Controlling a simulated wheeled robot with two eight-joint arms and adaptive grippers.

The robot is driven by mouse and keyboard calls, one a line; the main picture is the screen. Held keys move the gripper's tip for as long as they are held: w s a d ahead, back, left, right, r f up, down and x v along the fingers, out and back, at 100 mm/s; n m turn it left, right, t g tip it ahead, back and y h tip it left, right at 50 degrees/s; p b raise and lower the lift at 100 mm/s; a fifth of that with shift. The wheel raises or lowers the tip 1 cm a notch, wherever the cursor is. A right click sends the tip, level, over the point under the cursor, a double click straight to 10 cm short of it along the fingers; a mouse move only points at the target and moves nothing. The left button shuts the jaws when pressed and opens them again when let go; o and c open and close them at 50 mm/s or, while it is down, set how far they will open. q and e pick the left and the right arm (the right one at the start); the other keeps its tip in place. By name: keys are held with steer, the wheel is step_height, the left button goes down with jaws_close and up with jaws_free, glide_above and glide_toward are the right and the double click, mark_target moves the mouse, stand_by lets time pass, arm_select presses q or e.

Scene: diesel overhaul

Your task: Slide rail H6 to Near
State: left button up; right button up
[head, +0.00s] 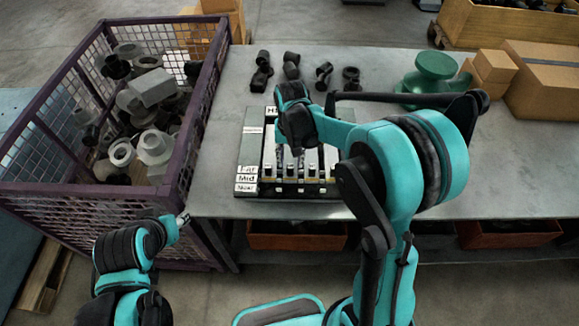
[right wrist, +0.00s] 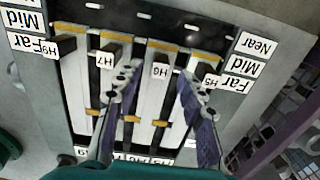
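The rail board (head: 250,150) lies on the grey table, with Far, Mid and Near labels down its left side. In the right wrist view it appears upside down. The block with the H6 label (right wrist: 160,71) looks roughly level with the Far labels, between the H7 block (right wrist: 107,58) and the H5 block (right wrist: 210,80). My right gripper (right wrist: 156,82) is open, its fingers apart on either side of the H6 label; contact cannot be told. In the head view my right arm hides much of the board. My left gripper (head: 183,219) is off the table's front edge; its finger state is unclear.
A purple mesh crate (head: 195,105) of metal parts stands at the left. Several dark parts (head: 291,66) lie behind the board. A green part (head: 433,75) and cardboard boxes (head: 545,80) are at the back right. The table's right front is clear.

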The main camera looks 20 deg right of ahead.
mark_target(290, 165)
step_height(290, 165, down, 4)
steer(key=shift+f+b, duration=0.1)
steer(key=shift+b, duration=0.2)
jaws_close()
steer(key=shift+s+a, duration=0.3)
steer(key=shift+s, duration=0.65)
steer(key=shift+s+a, duration=0.3)
steer(key=shift+s, duration=0.65)
steer(key=shift+c, duration=0.3)
jaws_free()
steer(key=shift+o, duration=0.3)
